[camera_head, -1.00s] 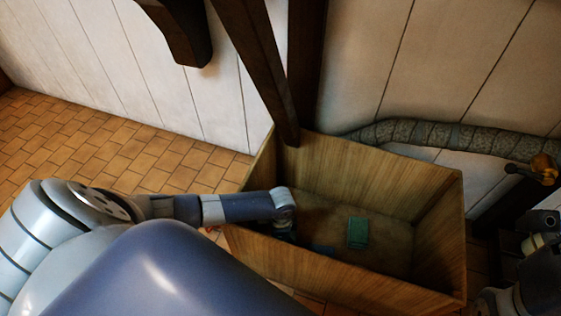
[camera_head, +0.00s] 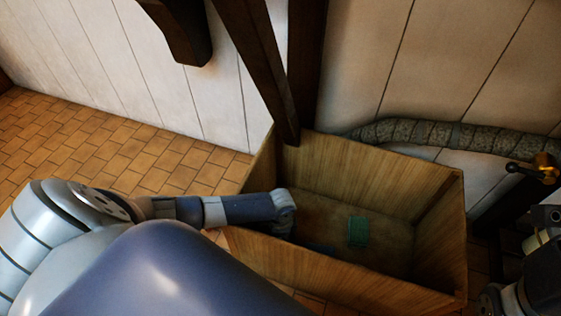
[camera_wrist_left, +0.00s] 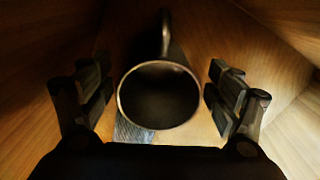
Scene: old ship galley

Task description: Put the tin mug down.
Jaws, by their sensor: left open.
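The tin mug (camera_wrist_left: 158,112) shows in the left wrist view, seen from above with its round rim toward the camera. Its handle (camera_wrist_left: 165,35) points to the top of that picture. My left gripper (camera_wrist_left: 158,82) is open, with one finger on each side of the mug and a visible gap on both sides. In the head view, my left arm reaches over the near left wall of the wooden crate (camera_head: 372,170). The left fingers and the mug cannot be made out there.
A green block-like object (camera_head: 358,231) lies on the crate floor, right of my left arm. A bluish patterned thing (camera_wrist_left: 133,131) lies beside the mug. The crate walls surround the gripper closely. A dark wooden post (camera_head: 262,65) stands behind the crate.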

